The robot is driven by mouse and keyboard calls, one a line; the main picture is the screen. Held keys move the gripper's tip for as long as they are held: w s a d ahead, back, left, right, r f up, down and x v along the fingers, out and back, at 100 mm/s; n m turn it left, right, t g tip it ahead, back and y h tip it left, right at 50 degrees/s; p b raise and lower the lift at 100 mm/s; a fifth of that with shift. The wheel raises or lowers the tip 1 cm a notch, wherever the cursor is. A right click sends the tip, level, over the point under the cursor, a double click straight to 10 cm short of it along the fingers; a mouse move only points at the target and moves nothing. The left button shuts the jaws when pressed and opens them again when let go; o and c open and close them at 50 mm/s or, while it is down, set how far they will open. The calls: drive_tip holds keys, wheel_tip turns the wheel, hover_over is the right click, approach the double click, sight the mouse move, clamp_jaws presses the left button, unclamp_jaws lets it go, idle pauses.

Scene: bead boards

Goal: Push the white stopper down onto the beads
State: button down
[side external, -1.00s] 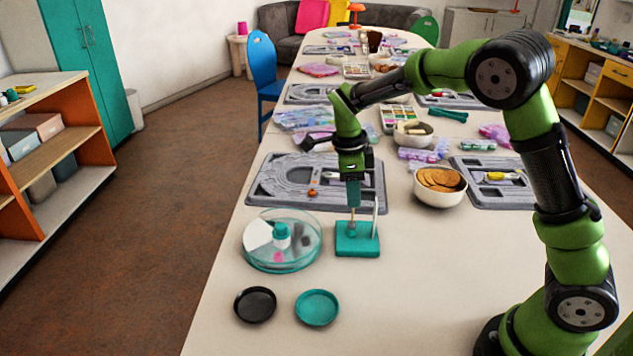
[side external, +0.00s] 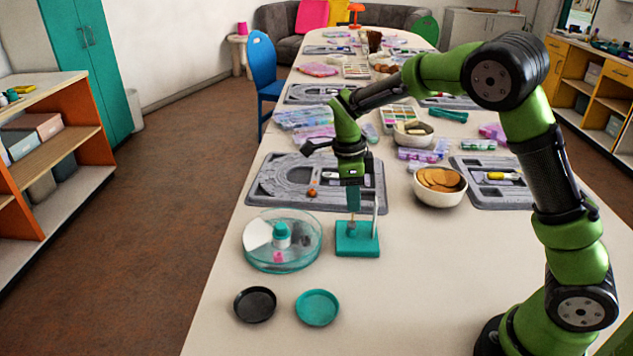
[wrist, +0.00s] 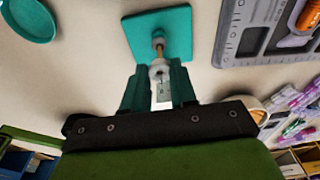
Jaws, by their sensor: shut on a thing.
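The teal stand (side external: 357,243) sits on the table below my gripper (side external: 354,208). In the wrist view, the teal base (wrist: 178,22) carries a thin upright rod with a brownish bead (wrist: 158,34) on it near the base. The white stopper (wrist: 159,70) is around the rod, between my two teal fingertips. My gripper is shut on it, and it sits apart from the bead with a stretch of bare rod between. In the side view my fingers hide the stopper. A pale upright post (side external: 375,215) stands on the stand beside my fingers.
A round clear tray (side external: 270,262) with a white wedge and a teal-capped bottle stands left of the stand. A black dish (side external: 255,305) and a teal dish (side external: 317,308) lie in front. A grey bead board (side external: 262,195) lies behind; a cracker bowl (side external: 440,200) stands right.

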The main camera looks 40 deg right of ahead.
drive_tip(key=shift+f, duration=0.15)
drive_tip(key=shift+f, duration=1.1)
drive_tip(key=shift+f, duration=0.15)
drive_tip(key=shift+f, duration=0.75)
idle(0.4)
drive_tip(key=c, duration=0.8)
unclamp_jaws()
drive_tip(key=shift+r, duration=0.1)
drive_tip(key=r, duration=0.5)
drive_tip(key=w+a+r, duration=0.1)
drive_tip(key=r, duration=1)
drive_tip(key=shift+w+a+r, duration=0.2)
drive_tip(key=shift+w+r, duration=0.05)
drive_tip(key=shift+r, duration=0.1)
